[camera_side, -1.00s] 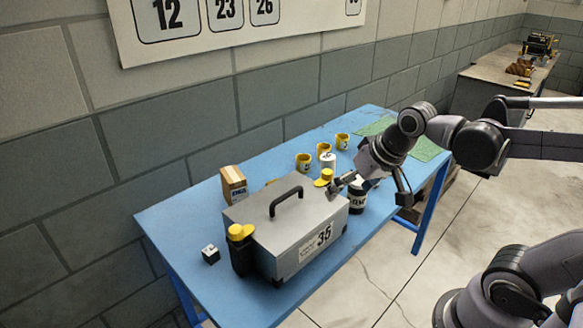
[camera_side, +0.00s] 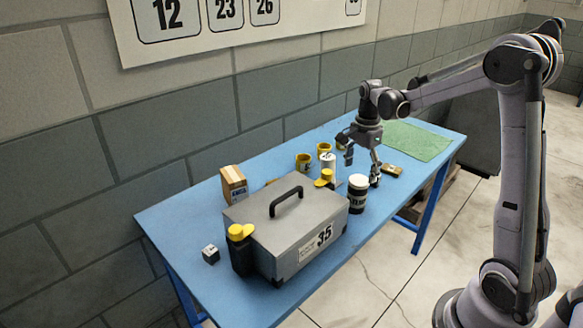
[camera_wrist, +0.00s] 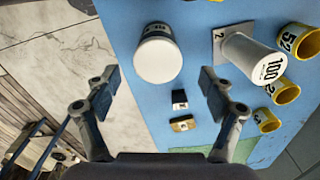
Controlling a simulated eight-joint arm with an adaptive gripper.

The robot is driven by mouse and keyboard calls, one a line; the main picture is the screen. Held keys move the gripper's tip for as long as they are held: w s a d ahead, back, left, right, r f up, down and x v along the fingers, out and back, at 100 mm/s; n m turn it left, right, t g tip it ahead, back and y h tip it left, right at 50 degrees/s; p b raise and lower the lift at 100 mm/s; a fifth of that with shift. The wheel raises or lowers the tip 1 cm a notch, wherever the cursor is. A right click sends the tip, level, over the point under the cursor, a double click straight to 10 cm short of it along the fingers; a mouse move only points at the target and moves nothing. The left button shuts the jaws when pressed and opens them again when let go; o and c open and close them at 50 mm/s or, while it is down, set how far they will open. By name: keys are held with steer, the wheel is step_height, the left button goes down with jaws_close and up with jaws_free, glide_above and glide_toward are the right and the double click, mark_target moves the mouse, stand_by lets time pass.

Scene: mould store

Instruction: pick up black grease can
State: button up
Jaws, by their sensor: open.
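The black grease can (camera_side: 357,197) stands upright on the blue table, near its front edge. It has a dark body with a pale label and a white lid. In the wrist view its white lid (camera_wrist: 158,60) shows at top centre, beyond the fingertips. My gripper (camera_side: 361,168) points down, a little behind and above the can. In the wrist view my gripper (camera_wrist: 160,78) has its fingers wide apart with nothing between them. The fingers look clear of the can.
A grey toolbox (camera_side: 287,230) stands left of the can. A white cylinder (camera_wrist: 245,55) marked 100 and several yellow cups (camera_wrist: 297,40) stand behind it. Small dark and tan items (camera_wrist: 182,124) lie near my gripper. A green mat (camera_side: 415,140) lies at the table's right end.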

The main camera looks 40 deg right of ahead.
mark_target(356, 198)
steer(key=shift+s+a+f, duration=0.1)
steer(key=shift+s+f, duration=0.05)
steer(key=shift+f, duration=5.25)
steer(key=c, duration=1.3)
